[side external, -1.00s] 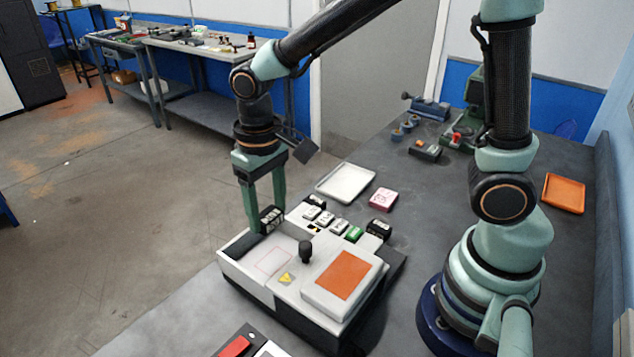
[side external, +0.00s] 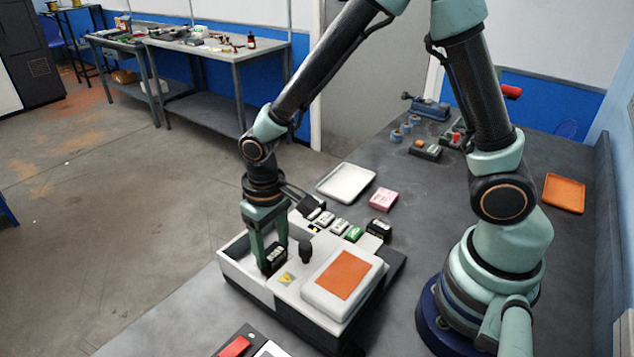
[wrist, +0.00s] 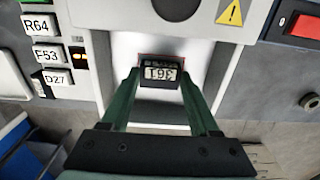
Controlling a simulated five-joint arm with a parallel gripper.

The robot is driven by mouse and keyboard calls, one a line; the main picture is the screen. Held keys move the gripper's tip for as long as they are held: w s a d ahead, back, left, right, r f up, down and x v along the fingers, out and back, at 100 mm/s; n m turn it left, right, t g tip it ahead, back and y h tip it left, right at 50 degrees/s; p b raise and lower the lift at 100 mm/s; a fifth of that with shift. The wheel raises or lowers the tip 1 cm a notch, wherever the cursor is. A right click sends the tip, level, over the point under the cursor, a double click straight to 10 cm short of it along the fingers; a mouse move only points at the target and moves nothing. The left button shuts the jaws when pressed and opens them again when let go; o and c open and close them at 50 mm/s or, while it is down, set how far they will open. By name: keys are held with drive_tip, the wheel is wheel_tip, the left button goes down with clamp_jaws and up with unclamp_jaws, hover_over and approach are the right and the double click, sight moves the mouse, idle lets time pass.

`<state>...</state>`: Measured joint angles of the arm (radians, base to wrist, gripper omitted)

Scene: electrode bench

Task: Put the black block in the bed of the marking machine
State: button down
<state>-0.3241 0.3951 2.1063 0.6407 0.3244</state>
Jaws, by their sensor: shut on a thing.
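My gripper (side external: 268,263) is shut on the black block (side external: 277,257), which has a white label. In the wrist view the block (wrist: 160,75) sits between my two green fingers, its label upside down. The marking machine (side external: 262,290) is a white and black case at the bench edge. Its pale bed (wrist: 124,58) lies under the block. A thin red outline on the bed shows around the block's far edge in the wrist view. The block is low over this outlined area, and I cannot tell whether it touches the bed.
A black knob (side external: 305,251) stands close to the right of my gripper. Beyond it is a raised cover with an orange panel (side external: 341,274). Several labelled blocks (side external: 338,226) line the machine's back. A white tray (side external: 346,181) and a pink block (side external: 383,200) lie behind.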

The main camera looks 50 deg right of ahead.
sight(272, 251)
drive_tip(key=shift+f, duration=0.1)
drive_tip(key=shift+c, duration=0.6)
unclamp_jaws()
wheel_tip(272, 251, up, 11)
drive_tip(key=s+d+r+t, duration=0.5)
drive_tip(key=d+r, duration=0.4)
drive_tip(key=d, duration=0.2)
drive_tip(key=shift+s+d+t, duration=0.25)
drive_tip(key=shift+s+t, duration=0.05)
drive_tip(key=shift+s, duration=0.05)
drive_tip(key=shift+r, duration=0.1)
